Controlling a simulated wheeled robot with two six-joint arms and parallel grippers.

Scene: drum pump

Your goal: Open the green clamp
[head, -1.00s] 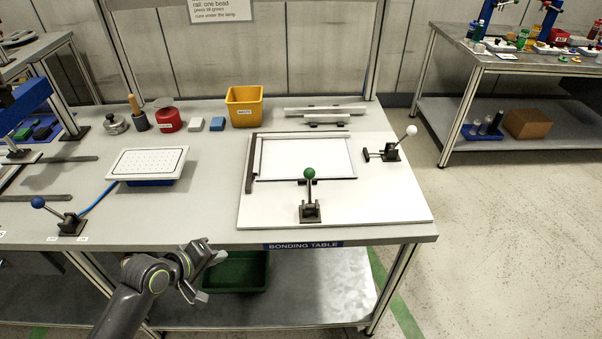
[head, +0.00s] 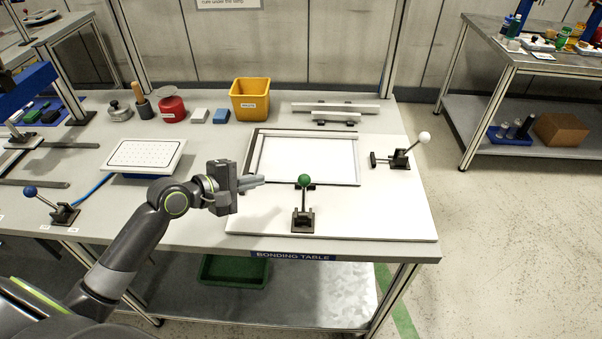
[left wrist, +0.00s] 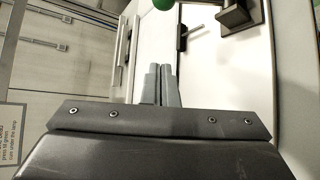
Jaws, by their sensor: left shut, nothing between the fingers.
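The green clamp (head: 303,208) stands near the front of the white board on the bonding table. Its handle is upright, with a green ball knob (head: 304,181) on top. The knob also shows at the top edge of the left wrist view (left wrist: 163,4), with the dark clamp base (left wrist: 238,14) to its right. My left gripper (head: 262,181) is to the left of the knob at about its height in the picture, fingers pointing right towards it, apart from it. Its fingers are shut and empty, side by side in the left wrist view (left wrist: 161,84). My right gripper is not seen.
The white board (head: 390,215) carries a framed panel (head: 310,160) and a white-knobbed clamp (head: 402,157). A blue-knobbed clamp (head: 60,207) and a perforated white plate (head: 145,155) are on the left. A yellow bin (head: 249,99) stands at the back.

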